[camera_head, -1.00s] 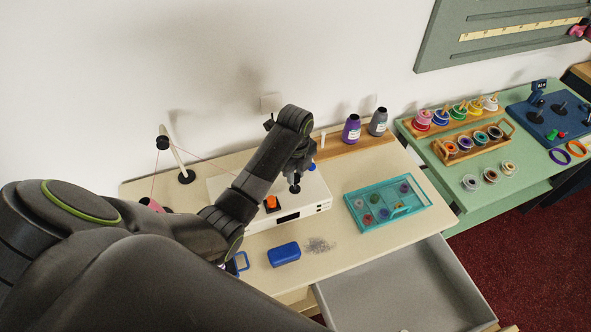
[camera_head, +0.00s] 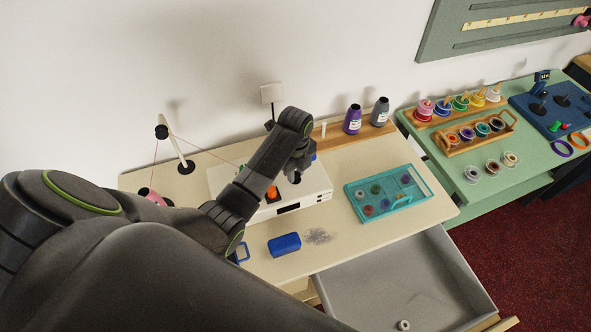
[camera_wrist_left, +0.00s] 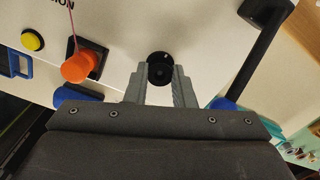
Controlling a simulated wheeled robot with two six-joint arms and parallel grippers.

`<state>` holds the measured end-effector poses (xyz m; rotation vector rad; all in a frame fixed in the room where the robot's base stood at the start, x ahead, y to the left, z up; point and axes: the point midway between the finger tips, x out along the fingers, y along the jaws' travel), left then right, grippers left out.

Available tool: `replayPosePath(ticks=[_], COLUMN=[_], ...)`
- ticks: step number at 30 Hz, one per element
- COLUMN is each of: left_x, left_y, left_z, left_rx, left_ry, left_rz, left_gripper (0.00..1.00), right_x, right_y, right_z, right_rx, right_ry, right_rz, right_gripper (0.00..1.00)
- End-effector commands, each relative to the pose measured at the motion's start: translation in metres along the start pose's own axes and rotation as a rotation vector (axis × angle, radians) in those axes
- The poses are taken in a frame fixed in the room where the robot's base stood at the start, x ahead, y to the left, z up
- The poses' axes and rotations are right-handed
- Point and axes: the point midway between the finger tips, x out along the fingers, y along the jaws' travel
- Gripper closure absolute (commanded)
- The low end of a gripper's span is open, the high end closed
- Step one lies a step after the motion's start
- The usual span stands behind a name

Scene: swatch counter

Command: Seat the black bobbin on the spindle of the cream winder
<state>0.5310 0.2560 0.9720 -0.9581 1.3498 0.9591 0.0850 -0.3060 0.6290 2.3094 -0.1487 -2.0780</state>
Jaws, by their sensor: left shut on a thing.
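The cream winder (camera_head: 318,197) stands on the counter, with an orange knob (camera_head: 272,192) on its top. The knob is large in the left wrist view (camera_wrist_left: 80,66). My left gripper (camera_head: 295,173) is over the right part of the winder's top, pointing down. In the left wrist view its fingertips (camera_wrist_left: 160,80) are shut on the black bobbin (camera_wrist_left: 160,68), a small dark disc seen end-on just above or at the cream top. The spindle is not visible; the bobbin and fingers cover that spot. I cannot tell whether the bobbin is around it. My right gripper is not in view.
A teal divided box (camera_head: 354,208) stands right of the winder. A blue block (camera_head: 284,245) lies in front. A grey drawer (camera_head: 372,290) is open below. A thread stand (camera_head: 180,150) is at the left. A black arm (camera_wrist_left: 262,45) is right of the bobbin.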

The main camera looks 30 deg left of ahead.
Motion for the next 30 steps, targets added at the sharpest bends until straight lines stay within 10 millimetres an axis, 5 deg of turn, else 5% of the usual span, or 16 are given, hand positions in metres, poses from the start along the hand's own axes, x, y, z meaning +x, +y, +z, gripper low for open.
replayPosePath(ticks=[13, 14, 19, 30], left_x=[0.0001, 0.0001, 0.0000, -0.0069], left_y=[-0.0001, -0.0001, -0.0001, -0.0037], left_z=[0.0000, 0.0000, 0.0000, 0.0008], left_rx=[0.000, 0.000, 0.000, -0.001], left_ry=[0.000, 0.000, 0.000, -0.001], left_rz=[0.000, 0.000, -0.001, -0.002], left_gripper=[0.98, 0.75, 0.53, 0.52], right_x=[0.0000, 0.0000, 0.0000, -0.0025], right_y=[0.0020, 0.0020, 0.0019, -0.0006], right_z=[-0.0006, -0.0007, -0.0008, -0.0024], right_rx=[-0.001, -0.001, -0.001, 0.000], right_ry=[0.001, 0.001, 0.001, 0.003], right_rz=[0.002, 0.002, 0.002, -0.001], right_gripper=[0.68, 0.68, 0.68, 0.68])
